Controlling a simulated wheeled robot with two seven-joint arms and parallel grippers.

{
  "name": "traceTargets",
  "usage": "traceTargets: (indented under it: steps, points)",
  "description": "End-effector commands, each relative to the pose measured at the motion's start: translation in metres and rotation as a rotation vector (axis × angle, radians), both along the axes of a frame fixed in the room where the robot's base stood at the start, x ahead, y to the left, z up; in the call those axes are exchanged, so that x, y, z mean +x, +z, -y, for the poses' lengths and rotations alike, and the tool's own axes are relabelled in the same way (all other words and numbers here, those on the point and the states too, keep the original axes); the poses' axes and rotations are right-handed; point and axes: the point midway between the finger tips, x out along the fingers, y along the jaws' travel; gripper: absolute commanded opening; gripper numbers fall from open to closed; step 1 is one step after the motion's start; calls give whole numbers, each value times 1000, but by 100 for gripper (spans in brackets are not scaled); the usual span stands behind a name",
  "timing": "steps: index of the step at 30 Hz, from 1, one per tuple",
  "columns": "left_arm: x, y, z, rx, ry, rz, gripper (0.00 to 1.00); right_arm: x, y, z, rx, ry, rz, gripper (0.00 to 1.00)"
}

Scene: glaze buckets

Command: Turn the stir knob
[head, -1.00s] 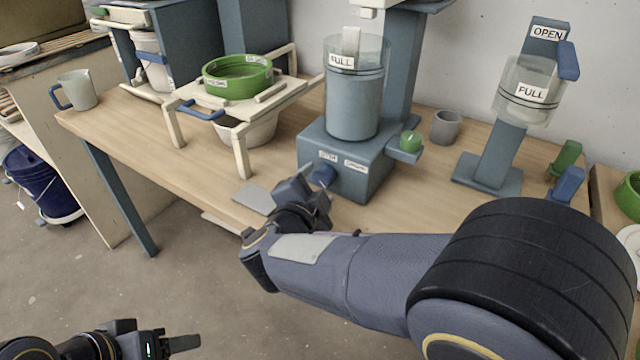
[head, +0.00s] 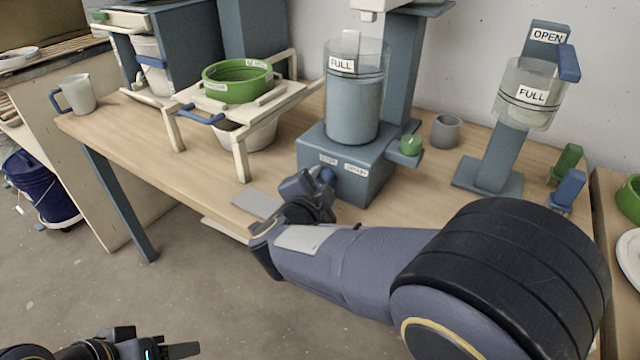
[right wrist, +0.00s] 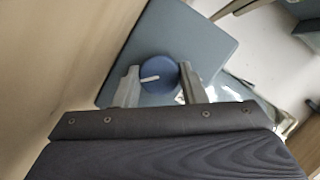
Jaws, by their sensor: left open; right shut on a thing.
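The stir knob is a blue round knob (right wrist: 159,74) with a white pointer mark, on the front of the blue-grey stirring machine (head: 345,178). It also shows in the head view (head: 327,175), partly hidden by my right gripper. My right gripper (head: 318,188) is at the machine's front. In the right wrist view its two fingers (right wrist: 158,88) stand on either side of the knob, shut on it. The pointer mark lies nearly level, tilted slightly. A bucket labelled FULL (head: 354,105) stands on the machine. My left gripper (head: 190,350) is open and empty at the bottom left, away from the table.
A green sieve (head: 238,92) sits on a cream stand left of the machine. A grey cup (head: 446,130) and a stand with a FULL container (head: 528,98) are to the right. A flat grey plate (head: 257,203) lies at the table's front edge.

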Motion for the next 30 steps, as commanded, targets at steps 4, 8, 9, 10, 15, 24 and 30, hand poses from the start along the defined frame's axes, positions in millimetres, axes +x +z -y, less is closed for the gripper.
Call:
traceTargets:
  steps: [4,8,9,10,15,24,30]
  points:
    - [0,10,0,0,0,0,59,0,3,0,-17,0,-14,15]
    - [0,28,0,0,0,0,59,0,6,0,-55,-1,-43,15]
    - [0,36,0,0,0,0,59,0,7,0,-72,-1,-57,15]
    - [0,42,0,0,0,0,59,0,8,0,-87,-1,-67,15]
    - [0,85,0,0,0,0,59,0,12,0,-192,-1,-145,15]
    - [0,160,0,0,0,0,59,1,12,-1,-420,-1,-311,15]
    - [0,200,0,0,0,0,59,2,10,-2,-572,-1,-422,15]
